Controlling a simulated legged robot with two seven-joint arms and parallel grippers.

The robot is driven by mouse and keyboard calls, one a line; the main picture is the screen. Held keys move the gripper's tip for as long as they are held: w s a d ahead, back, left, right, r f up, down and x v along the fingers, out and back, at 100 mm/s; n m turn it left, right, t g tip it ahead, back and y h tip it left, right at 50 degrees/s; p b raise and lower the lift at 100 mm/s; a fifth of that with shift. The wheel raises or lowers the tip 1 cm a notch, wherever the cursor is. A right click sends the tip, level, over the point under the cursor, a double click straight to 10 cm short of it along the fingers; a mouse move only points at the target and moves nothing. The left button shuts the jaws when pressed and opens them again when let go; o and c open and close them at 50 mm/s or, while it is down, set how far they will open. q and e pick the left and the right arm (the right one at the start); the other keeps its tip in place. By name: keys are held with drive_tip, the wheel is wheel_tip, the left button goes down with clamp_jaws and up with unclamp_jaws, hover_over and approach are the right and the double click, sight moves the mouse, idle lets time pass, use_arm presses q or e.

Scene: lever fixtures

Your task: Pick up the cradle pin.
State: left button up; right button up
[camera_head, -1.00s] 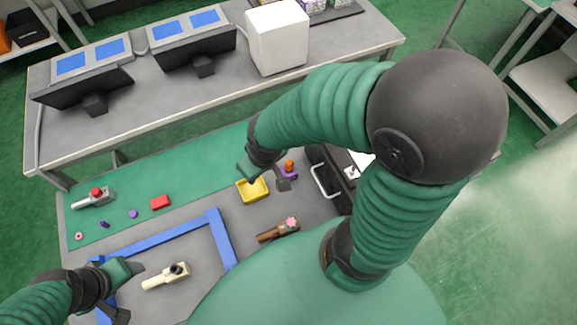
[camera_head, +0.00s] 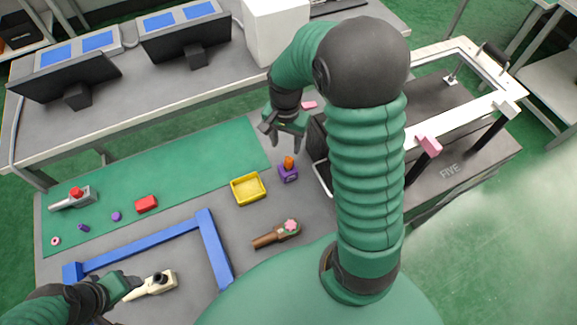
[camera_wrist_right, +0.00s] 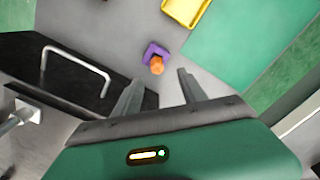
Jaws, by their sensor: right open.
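The cradle pin appears to be the orange pin (camera_head: 288,162), standing in a small purple cradle (camera_head: 288,175) on the grey table. In the right wrist view the orange pin (camera_wrist_right: 156,65) and purple cradle (camera_wrist_right: 153,50) lie just beyond the fingertips, between the finger lines. My right gripper (camera_head: 284,140) is open and empty, above and behind the pin in the head view; its fingers also show in the right wrist view (camera_wrist_right: 160,82). My left gripper (camera_head: 122,290) is at the lower left, beside a beige lever (camera_head: 158,284); its jaw opening is unclear.
A yellow tray (camera_head: 236,197) sits left of the cradle. A black box with a metal handle (camera_head: 322,178) stands close on the right. A brown lever (camera_head: 276,234) lies nearer me, and a blue frame (camera_head: 217,254) at left. A white-framed fixture (camera_head: 470,112) stands farther right.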

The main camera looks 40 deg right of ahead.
sight(289, 159)
drive_tip(key=f, duration=0.3)
drive_tip(key=f+b, duration=0.1)
drive_tip(key=f, duration=0.2)
drive_tip(key=f+b, duration=0.1)
drive_tip(key=f, duration=0.1)
drive_tip(key=shift+s+d+f, duration=0.2)
drive_tip(key=shift+d+f, duration=0.15)
drive_tip(key=shift+f, duration=0.05)
drive_tip(key=shift+r, duration=0.1)
drive_tip(key=shift+c, duration=1)
clamp_jaws()
